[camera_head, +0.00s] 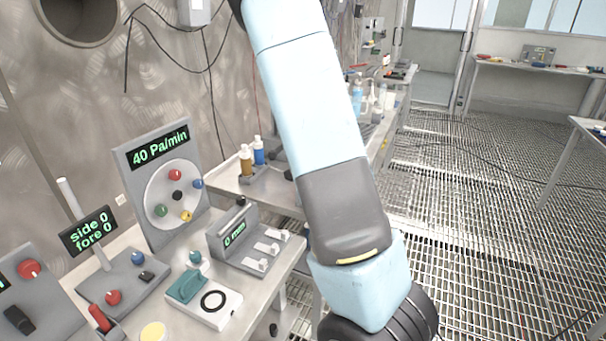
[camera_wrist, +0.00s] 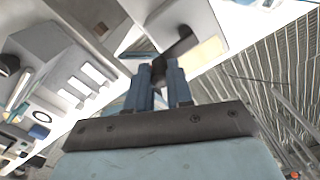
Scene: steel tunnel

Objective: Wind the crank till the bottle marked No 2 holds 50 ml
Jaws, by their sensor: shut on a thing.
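My gripper (camera_wrist: 160,84) is in the wrist view with its blue fingers close together, shut on a small dark handle (camera_wrist: 159,66). A black crank arm (camera_wrist: 181,43) runs from the handle toward a pale box (camera_wrist: 168,14). I take this to be the crank. In the head view my arm covers the crank and my gripper cannot be made out. An amber bottle (camera_head: 246,163) and a blue bottle (camera_head: 259,153) with white caps stand together on the bench behind. I cannot read any marking or level on them, so I cannot tell which bottle is No 2.
On the near bench stand a dial panel reading 40 Pa/min (camera_head: 160,152), a sign reading "side 0 fore 0" (camera_head: 89,231), a grey box reading 0 mm (camera_head: 234,236) and a white plate with a black ring (camera_head: 228,308). The grated floor (camera_head: 480,210) at right is clear.

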